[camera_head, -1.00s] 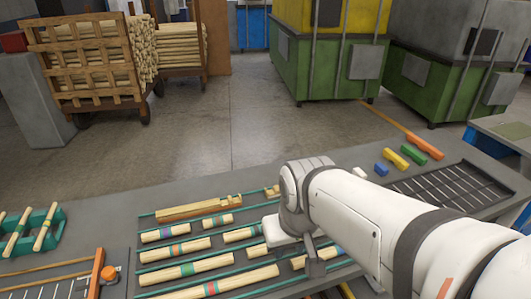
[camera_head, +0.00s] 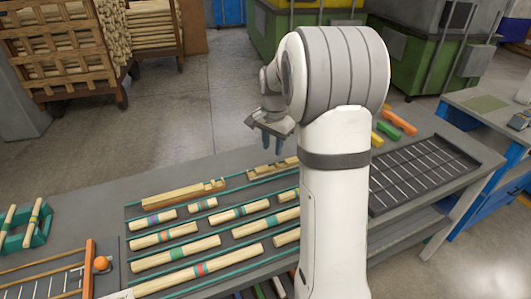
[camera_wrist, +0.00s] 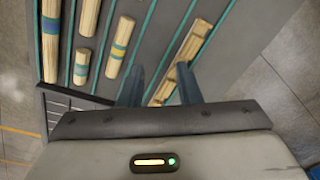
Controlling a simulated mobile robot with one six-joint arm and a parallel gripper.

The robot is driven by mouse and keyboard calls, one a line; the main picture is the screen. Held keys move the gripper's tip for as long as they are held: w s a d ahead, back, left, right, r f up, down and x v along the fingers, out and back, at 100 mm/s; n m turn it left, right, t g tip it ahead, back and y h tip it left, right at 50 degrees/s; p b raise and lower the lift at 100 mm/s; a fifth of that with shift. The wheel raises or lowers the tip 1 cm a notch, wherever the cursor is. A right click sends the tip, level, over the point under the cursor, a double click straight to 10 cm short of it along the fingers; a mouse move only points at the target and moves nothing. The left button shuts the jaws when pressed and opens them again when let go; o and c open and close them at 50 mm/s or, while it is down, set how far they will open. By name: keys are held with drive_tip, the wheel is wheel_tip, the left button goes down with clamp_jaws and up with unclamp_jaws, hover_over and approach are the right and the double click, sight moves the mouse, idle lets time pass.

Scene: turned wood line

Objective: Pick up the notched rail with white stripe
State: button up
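Two notched wooden rails lie in the back row of the rack: a long one (camera_head: 178,195) at left and another (camera_head: 270,169) at right, partly hidden by my arm. In the wrist view a notched rail (camera_wrist: 183,58) lies slantwise near the rack's outer edge, its near end partly behind a finger. I cannot clearly make out a white stripe on either rail. My gripper (camera_head: 266,142) is raised near the table's back edge, close to the right rail in the picture. In the wrist view its two fingers (camera_wrist: 160,84) are apart, with nothing held between them.
Several colour-banded round rods (camera_head: 175,248) lie in rows between green rack strips. A dark slotted tray (camera_head: 420,175) is at right, with green and orange blocks (camera_head: 397,122) behind it. A teal holder (camera_head: 25,228) with rods stands at left. Open floor lies behind the table.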

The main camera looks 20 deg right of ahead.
sight(282, 165)
drive_tip(key=w+d+f+m, duration=0.2)
drive_tip(key=w+f, duration=0.1)
drive_tip(key=w+d+f+m+p, duration=0.1)
drive_tip(key=w+d+f+m, duration=0.1)
drive_tip(key=w+d+f, duration=0.1)
drive_tip(key=w+d+f+m, duration=0.1)
drive_tip(key=w+d+f, duration=0.2)
drive_tip(key=shift+d+m+g+p, duration=0.1)
drive_tip(key=shift+m+g+p, duration=0.2)
drive_tip(key=shift+m+g, duration=0.1)
drive_tip(key=f+p, duration=0.1)
drive_tip(key=f, duration=0.3)
drive_tip(key=f+p, duration=0.1)
drive_tip(key=f, duration=0.3)
drive_tip(key=shift+a, duration=0.2)
drive_tip(key=shift+r, duration=0.1)
clamp_jaws()
